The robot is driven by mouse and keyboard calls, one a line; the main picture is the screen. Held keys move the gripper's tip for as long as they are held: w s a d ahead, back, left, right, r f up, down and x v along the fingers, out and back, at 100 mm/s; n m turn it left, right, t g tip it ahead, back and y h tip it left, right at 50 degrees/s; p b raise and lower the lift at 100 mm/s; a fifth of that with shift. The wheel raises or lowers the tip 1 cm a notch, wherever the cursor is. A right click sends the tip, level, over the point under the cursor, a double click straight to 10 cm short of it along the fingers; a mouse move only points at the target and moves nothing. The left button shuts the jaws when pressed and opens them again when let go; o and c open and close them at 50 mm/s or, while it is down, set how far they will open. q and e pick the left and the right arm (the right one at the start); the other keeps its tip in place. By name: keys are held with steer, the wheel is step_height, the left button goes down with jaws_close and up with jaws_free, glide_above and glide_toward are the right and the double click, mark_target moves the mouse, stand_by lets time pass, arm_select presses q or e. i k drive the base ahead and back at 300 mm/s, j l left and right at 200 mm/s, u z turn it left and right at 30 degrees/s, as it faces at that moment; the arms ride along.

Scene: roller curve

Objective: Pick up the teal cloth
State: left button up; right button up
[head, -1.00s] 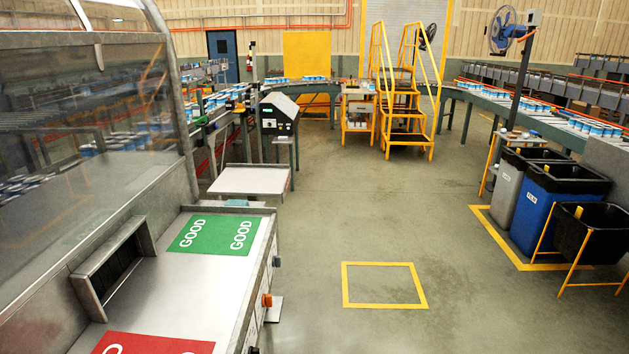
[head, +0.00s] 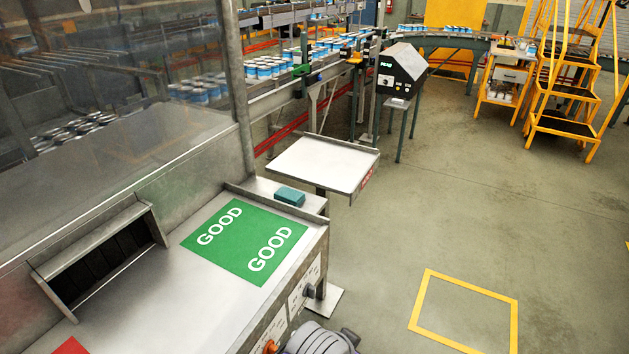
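The teal cloth (head: 290,196) looks like a small folded block. It lies on a narrow metal ledge at the far end of the inspection bench, just beyond the green GOOD panel (head: 230,262). Its top and front side are visible and nothing covers it. A grey rounded part shows at the bottom edge right of the bench; it looks like part of my arm, with no fingers visible. Neither gripper is in view.
A raised rim separates the panel from the ledge. A clear screen and a chute (head: 100,255) stand on the left. A metal tray table (head: 322,165) stands behind the ledge, with a control box (head: 401,70) beyond. Open floor with a yellow square (head: 466,308) lies right.

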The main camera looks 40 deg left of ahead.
mark_target(294, 198)
steer(key=i, duration=1.6)
steer(key=i+u, duration=0.15)
steer(key=u, duration=0.3)
steer(key=i+u, duration=0.15)
steer(key=u, duration=0.35)
steer(key=i+l+u, duration=0.1)
steer(key=u, duration=0.8)
steer(key=j+u, duration=0.15)
steer(key=u, duration=0.3)
steer(key=i+u, duration=0.1)
steer(key=u, duration=0.75)
steer(key=i+u, duration=0.15)
steer(key=u, duration=0.2)
steer(key=i+j+u, duration=0.1)
steer(key=u, duration=0.25)
